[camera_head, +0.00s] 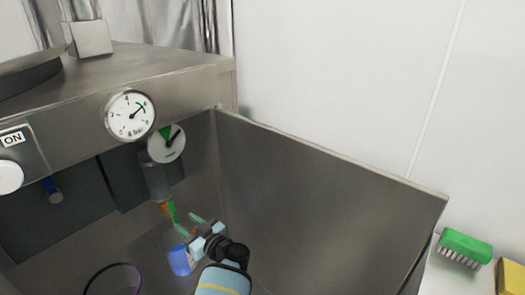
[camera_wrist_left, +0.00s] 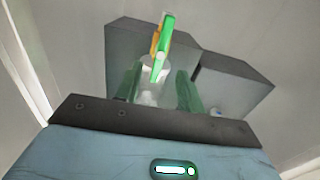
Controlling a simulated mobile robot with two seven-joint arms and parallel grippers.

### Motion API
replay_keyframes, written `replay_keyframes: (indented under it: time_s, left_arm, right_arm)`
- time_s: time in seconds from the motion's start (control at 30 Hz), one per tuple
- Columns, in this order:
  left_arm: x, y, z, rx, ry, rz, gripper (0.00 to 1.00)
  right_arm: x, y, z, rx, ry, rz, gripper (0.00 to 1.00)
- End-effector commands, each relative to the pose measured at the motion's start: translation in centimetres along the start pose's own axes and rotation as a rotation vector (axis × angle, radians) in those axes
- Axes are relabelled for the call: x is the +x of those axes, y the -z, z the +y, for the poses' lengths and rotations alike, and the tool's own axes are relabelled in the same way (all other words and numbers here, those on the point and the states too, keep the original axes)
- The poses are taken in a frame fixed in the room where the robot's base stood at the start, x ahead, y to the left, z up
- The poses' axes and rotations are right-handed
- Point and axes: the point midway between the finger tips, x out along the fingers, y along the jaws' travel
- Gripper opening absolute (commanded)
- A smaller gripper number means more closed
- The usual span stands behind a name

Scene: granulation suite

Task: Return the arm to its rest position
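My left gripper (camera_head: 187,222) reaches up from the bottom of the head view into a grey metal enclosure. Its two green fingers stand apart, and it also shows in the left wrist view (camera_wrist_left: 160,88). Past the fingers is a green handle (camera_wrist_left: 162,48) with an orange part beside it, in front of a pale, clear-looking piece. I see no firm grip on it, and contact is hard to tell. In the head view the orange part (camera_head: 166,208) sits below a grey metal outlet (camera_head: 158,182). My right gripper is not in view.
A blue object (camera_head: 180,261) stands low beside the left gripper. A large metal side panel (camera_head: 320,205) rises close to its right. Above are a pressure gauge (camera_head: 130,115), a second dial (camera_head: 167,143) and an ON label (camera_head: 12,138). A green brush (camera_head: 465,247) lies beyond the panel.

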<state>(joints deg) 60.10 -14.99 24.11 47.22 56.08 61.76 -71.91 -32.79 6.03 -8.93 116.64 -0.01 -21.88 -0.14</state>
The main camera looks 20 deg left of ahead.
Motion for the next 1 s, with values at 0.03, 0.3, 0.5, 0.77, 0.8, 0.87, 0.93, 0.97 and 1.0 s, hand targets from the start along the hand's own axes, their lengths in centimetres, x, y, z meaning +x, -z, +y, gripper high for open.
replay_keyframes:
  time_s: [0.03, 0.3, 0.5, 0.77, 0.8, 0.87, 0.93, 0.97, 1.0]
  left_arm:
    - [0.0, 0.0, 0.0, 0.0, -0.001, 0.001, 0.39]
    - [0.2, -0.6, -2.7, 0.003, -0.152, 0.088, 0.39]
    - [-1.8, -1.4, -5.5, 0.027, -0.416, 0.143, 0.39]
    - [-7.5, -3.3, -9.7, 0.108, -0.764, 0.077, 0.39]
    - [-8.7, -3.6, -10.4, 0.124, -0.814, 0.055, 0.39]
    - [-10.5, -4.1, -11.7, 0.15, -0.886, 0.014, 0.39]
    - [-12.7, -4.7, -13.3, 0.183, -0.964, -0.039, 0.39]
    - [-13.7, -4.9, -14.1, 0.197, -0.995, -0.064, 0.39]
    - [-15.1, -5.2, -15.2, 0.218, -1.036, -0.101, 0.39]
  right_arm:
    - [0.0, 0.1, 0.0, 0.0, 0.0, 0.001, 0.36]
    - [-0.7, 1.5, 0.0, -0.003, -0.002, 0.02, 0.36]
    - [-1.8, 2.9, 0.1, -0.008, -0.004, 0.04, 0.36]
    - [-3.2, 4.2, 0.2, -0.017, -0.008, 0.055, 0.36]
    - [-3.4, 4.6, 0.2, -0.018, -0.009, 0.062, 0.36]
    - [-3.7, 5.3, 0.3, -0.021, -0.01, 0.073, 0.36]
    - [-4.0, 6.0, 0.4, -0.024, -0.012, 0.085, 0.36]
    - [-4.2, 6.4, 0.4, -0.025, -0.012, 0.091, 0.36]
    - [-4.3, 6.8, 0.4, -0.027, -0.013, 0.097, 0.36]
